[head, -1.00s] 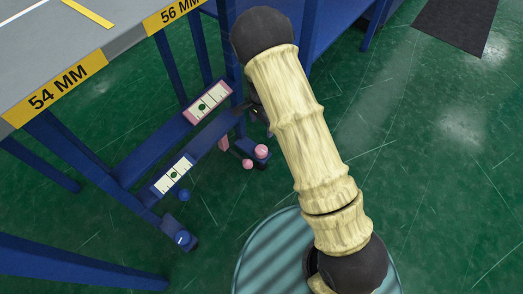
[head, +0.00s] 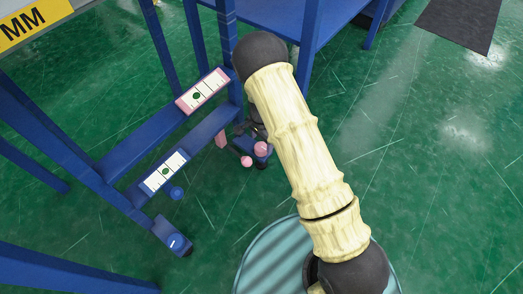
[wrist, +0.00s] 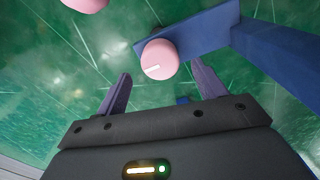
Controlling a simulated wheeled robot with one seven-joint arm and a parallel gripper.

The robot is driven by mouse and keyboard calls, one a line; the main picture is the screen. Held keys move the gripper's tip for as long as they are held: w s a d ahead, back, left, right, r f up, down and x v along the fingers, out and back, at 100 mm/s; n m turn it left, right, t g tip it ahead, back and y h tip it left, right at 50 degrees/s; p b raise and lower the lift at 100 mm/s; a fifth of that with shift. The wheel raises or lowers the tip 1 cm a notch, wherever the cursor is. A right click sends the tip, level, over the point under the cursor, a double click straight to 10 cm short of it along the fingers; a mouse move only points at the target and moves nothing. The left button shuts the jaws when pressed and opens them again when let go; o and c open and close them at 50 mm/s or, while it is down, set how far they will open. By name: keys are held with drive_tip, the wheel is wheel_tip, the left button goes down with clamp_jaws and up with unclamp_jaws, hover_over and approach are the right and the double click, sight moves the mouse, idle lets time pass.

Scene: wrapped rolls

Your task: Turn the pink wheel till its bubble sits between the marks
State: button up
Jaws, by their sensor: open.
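The pink wheel (wrist: 160,58), with a white line on its face, sits on a blue bracket in the wrist view. It also shows small in the head view (head: 262,149). My gripper (wrist: 161,72) is open, its two dark fingers pointing at the wheel, one to each side and apart from it. The wheel appears just beyond or between the fingertips; the depth is unclear. The pink-framed level (head: 203,91) is on the blue frame, its green bubble (head: 196,96) left of the middle. Whether the bubble is between the marks is too small to tell.
Another pink knob (head: 247,161) is close by, cut off at the wrist view's top (wrist: 87,3). Blue legs surround them; green floor is open at right.

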sight(262, 146)
wheel_tip(262, 146, down, 4)
drive_tip(key=shift+f+b, duration=0.15)
drive_tip(key=shift+b, duration=0.95)
drive_tip(key=shift+c, duration=0.4)
drive_tip(key=c, duration=0.9)
